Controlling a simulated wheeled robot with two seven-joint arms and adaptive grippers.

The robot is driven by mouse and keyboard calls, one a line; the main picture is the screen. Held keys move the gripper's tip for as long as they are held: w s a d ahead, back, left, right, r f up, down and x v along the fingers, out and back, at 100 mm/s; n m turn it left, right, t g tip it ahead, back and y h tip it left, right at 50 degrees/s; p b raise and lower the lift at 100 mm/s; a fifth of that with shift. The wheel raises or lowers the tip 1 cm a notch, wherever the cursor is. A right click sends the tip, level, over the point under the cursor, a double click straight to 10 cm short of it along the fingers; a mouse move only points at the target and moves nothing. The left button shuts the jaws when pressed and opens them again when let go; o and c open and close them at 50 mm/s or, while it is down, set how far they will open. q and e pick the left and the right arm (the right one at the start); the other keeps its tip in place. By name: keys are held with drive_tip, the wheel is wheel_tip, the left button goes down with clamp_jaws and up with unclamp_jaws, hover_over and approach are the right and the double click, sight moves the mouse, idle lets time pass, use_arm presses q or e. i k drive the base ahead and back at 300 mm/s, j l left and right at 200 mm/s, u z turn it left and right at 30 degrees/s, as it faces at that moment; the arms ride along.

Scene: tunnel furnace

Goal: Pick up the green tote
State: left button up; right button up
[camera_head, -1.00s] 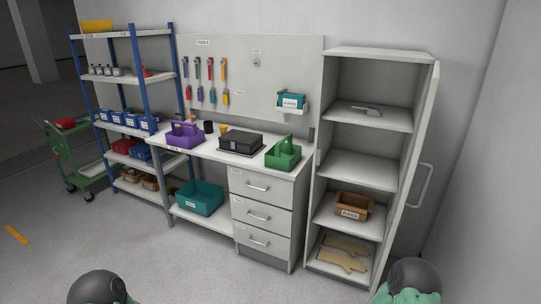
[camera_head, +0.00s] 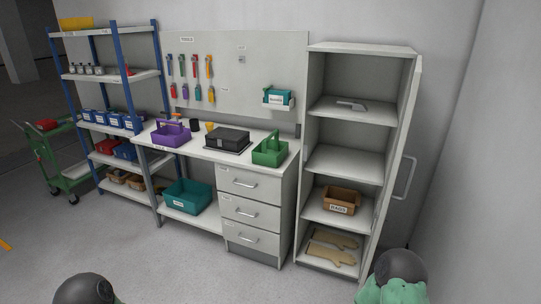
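The green tote (camera_head: 270,150) is an open carrier with a raised handle. It stands upright on the right end of the white workbench (camera_head: 215,154), above the drawer unit. No gripper is near it. Only rounded parts of my two arms show at the bottom edge, one at the lower left and one at the lower right. Neither gripper is in view.
A black case (camera_head: 228,139) and a purple tote (camera_head: 171,134) stand left of the green tote. A teal bin (camera_head: 187,196) sits on the lower shelf. An open cabinet (camera_head: 362,48) stands to the right. The floor (camera_head: 190,265) in front is clear.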

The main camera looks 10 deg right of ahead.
sight(269, 153)
drive_tip(key=i+j, duration=0.1)
drive_tip(key=i, duration=0.7)
drive_tip(key=i+j, duration=0.15)
drive_tip(key=i, duration=0.6)
drive_tip(key=j+u, duration=0.05)
